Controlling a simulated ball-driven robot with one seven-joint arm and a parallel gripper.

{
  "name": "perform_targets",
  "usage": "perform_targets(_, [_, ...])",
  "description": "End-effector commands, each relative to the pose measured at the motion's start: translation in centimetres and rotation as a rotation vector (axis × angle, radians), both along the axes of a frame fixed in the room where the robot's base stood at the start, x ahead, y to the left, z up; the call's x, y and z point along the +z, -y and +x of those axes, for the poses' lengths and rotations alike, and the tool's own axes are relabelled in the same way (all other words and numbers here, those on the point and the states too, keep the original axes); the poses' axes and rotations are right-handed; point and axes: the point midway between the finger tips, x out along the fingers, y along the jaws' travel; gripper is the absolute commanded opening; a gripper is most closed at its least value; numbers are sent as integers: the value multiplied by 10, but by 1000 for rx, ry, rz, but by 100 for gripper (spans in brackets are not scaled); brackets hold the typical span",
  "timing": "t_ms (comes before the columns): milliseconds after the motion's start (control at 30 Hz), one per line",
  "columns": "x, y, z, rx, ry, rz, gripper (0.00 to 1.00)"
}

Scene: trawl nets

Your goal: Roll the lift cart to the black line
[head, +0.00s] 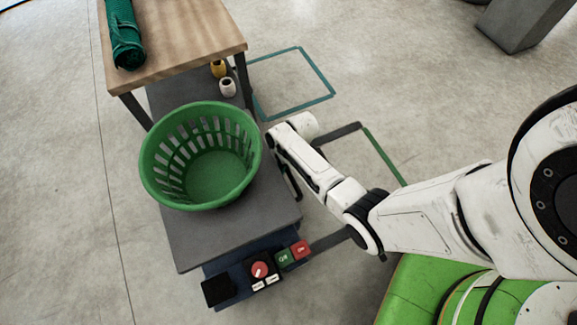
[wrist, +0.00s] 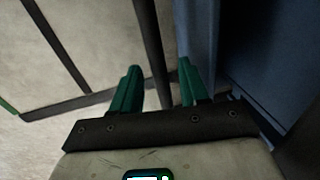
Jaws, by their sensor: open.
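The lift cart has a grey deck (head: 225,235) carrying a green slatted basket (head: 215,192) and a front panel with buttons. Its dark blue side (wrist: 270,50) fills the right of the wrist view. Dark strips on the floor show right of the cart, one near (head: 328,241) and one farther back (head: 337,134); the nearer one runs up to the cart's front. My gripper (wrist: 158,75) has two green fingers, open beside the cart's side. A dark upright bar (wrist: 150,45) shows between the fingers; I cannot tell whether they touch it. In the head view my arm hides the fingers.
A wooden-topped table (head: 175,45) with a rolled green net (head: 124,35) stands behind the cart. Yellow and white spools (head: 227,87) sit at the deck's back. A teal floor outline (head: 318,72) and a green floor line (head: 384,156) lie right. Floor left of the cart is clear.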

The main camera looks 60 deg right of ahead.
Motion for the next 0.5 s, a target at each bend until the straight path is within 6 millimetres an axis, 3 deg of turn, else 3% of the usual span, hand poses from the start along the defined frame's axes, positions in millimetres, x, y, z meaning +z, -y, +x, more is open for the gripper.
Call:
perform_targets(67, [0,0,0,0,0,0,43])
perform_targets(500, [0,0,0,0,0,0,1])
